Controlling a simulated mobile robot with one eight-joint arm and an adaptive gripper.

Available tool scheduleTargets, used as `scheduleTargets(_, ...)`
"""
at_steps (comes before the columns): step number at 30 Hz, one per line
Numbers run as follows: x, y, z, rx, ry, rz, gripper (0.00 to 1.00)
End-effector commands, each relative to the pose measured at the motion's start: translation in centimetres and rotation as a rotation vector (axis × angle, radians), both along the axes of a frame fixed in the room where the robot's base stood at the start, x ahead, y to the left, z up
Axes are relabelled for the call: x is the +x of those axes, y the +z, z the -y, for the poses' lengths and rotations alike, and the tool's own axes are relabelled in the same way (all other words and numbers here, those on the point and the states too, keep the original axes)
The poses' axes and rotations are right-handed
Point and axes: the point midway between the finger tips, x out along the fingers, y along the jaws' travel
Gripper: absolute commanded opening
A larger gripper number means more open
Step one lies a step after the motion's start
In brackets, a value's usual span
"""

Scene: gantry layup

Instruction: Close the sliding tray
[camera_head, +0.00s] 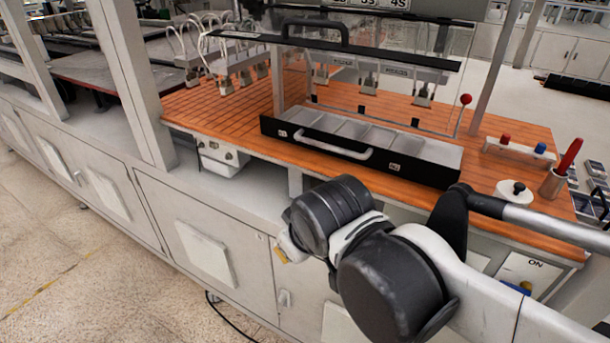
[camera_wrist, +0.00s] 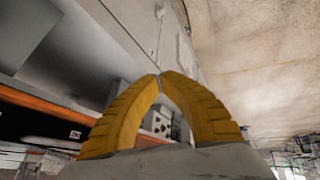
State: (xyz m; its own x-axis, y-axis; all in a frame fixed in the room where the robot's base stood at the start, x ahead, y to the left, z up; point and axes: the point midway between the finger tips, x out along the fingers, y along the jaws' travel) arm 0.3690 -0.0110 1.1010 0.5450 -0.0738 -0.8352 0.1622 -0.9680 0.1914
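The sliding tray (camera_head: 425,172) is a long black-edged drawer with grey compartments and a light grey bar handle (camera_head: 335,148) on its front. It protrudes toward the near edge of the orange bench, in front of a clear guard (camera_head: 370,100). Part of its dark front shows at the lower left of the wrist view (camera_wrist: 35,122). My gripper is in front of the bench and below the tray, apart from it. In the head view the arm hides most of it. In the wrist view its yellow fingers (camera_wrist: 161,76) meet at the tips with nothing held.
The orange bench (camera_head: 230,115) carries a red and blue button strip (camera_head: 520,146), a white round pot (camera_head: 511,190) and a cup (camera_head: 552,184) with a red-handled tool at right. A red-knobbed lever (camera_head: 464,100) stands beside the guard. White cabinets (camera_head: 205,250) front the bench.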

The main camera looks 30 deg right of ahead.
Motion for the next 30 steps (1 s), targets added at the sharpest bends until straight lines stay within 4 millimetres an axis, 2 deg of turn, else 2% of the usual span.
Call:
scheduleTargets(5,4.2,1.1,2.7,-0.537,0.42,-0.176,0.0)
scheduleTargets(9,8.3,2.9,4.4,-1.006,0.754,-0.395,0.0)
scheduleTargets(12,11.0,4.6,4.6,-1.291,0.934,-0.575,0.0)
scheduleTargets(15,12.9,6.1,4.1,-1.505,1.051,-0.746,0.0)
scheduleTargets(18,14.1,7.2,3.5,-1.64,1.116,-0.878,0.0)
scheduleTargets(23,14.8,7.8,3.2,-1.724,1.151,-0.975,0.0)
scheduleTargets(26,15.1,7.6,4.0,-1.726,1.153,-0.985,0.0)
scheduleTargets(30,16.2,6.7,5.9,-1.724,1.15,-0.984,0.0)
